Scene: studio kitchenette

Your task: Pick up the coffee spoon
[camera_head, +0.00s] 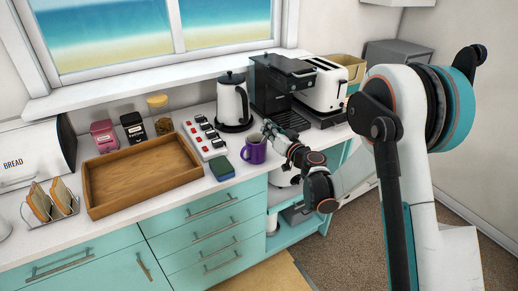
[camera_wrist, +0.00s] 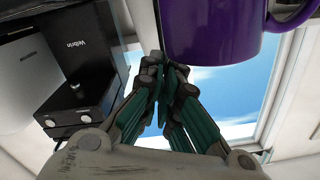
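The purple mug (camera_head: 254,152) stands near the counter's front edge, with a greyish shape at its opening that I cannot make out. It shows large in the wrist view (camera_wrist: 215,32), close beside the fingers. My gripper (camera_head: 268,126) is just above and right of the mug in the head view. In the wrist view my gripper (camera_wrist: 166,62) has its fingertips brought together. I see nothing clearly between them. I cannot make out the coffee spoon in either view; the mug or the fingers may hide it.
A black coffee machine (camera_head: 277,88) and a white toaster (camera_head: 322,84) stand behind my gripper. Counter space between mug and kettle is narrow.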

